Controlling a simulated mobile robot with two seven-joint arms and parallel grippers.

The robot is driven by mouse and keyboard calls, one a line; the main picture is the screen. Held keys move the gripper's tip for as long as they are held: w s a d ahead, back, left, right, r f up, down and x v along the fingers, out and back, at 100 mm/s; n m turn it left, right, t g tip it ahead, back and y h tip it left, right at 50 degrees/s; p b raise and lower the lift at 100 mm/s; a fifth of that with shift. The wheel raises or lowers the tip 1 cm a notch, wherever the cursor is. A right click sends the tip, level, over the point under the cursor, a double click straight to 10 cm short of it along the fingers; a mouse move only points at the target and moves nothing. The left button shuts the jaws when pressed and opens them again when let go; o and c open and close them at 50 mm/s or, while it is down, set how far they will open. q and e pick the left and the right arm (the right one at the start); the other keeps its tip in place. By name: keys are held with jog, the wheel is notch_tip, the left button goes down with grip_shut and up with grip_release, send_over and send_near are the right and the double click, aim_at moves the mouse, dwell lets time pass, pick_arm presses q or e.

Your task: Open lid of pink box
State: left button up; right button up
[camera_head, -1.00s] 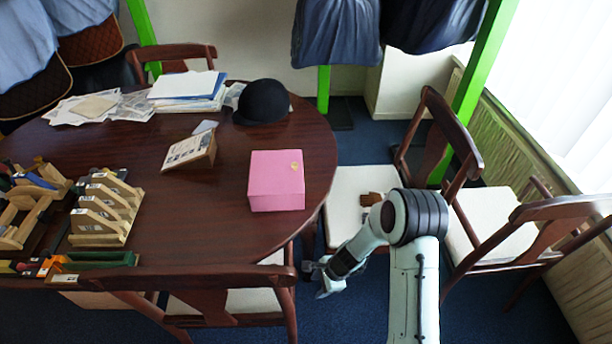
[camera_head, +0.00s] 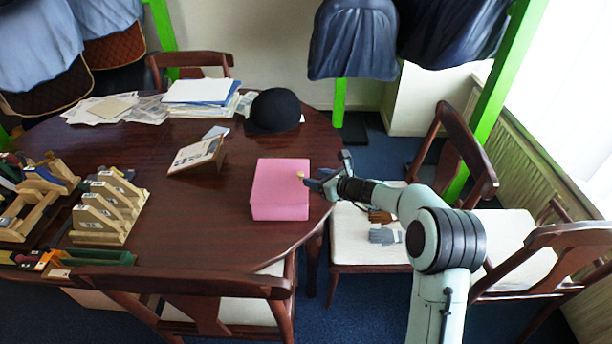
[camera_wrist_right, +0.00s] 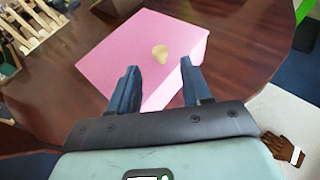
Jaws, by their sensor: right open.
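A pink box (camera_head: 280,190) stands closed near the right edge of the dark wooden table (camera_head: 225,225). It has a small gold emblem on its top, near the right side. My right gripper (camera_head: 318,182) is at the box's right side, close to the emblem. In the right wrist view the pink box (camera_wrist_right: 140,50) lies ahead of the open right gripper (camera_wrist_right: 158,78), and the emblem (camera_wrist_right: 160,54) shows between its two fingers. The gripper holds nothing; I cannot tell whether it touches the box. My left gripper is not in view.
A black riding hat (camera_head: 273,110), stacked papers (camera_head: 200,92) and a tilted card stand (camera_head: 197,156) are on the table. Wooden racks (camera_head: 108,207) stand at the left. Chairs surround the table; gloves (camera_head: 384,236) lie on the right seat (camera_head: 350,240).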

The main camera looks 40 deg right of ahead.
aim_at(302, 174)
jog(key=x, duration=0.5)
jog(key=shift+w, duration=0.15)
grip_shut()
